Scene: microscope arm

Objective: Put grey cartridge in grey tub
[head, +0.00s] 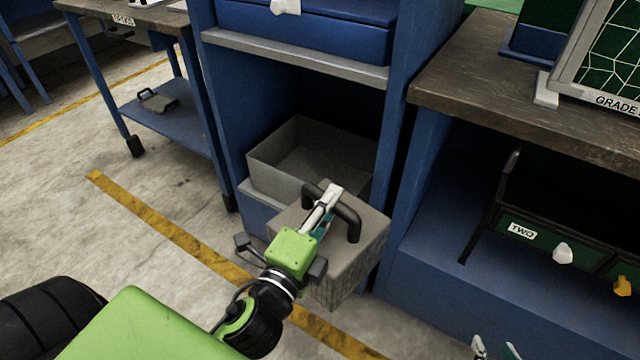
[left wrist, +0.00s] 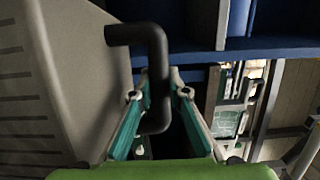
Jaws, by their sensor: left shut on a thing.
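The grey cartridge (head: 362,262) is a boxy block with a black bar handle (head: 347,217). My left gripper (head: 329,200) is shut on the handle and holds the cartridge in front of the blue cabinet. In the left wrist view the handle (left wrist: 158,75) runs between the two fingers and the cartridge body (left wrist: 80,70) fills the left side. The grey tub (head: 277,178) is an open-topped box on the cabinet's low shelf, just behind the cartridge, which covers its front right part. The tub's visible inside looks empty. My right gripper (head: 496,350) shows only its parted fingertips at the bottom edge.
The blue cabinet's side walls (head: 392,130) and the drawer (head: 305,30) above frame the tub's opening. A workbench (head: 520,90) with a drawer marked TWO (head: 522,230) stands at right. A small cart (head: 170,110) stands at left.

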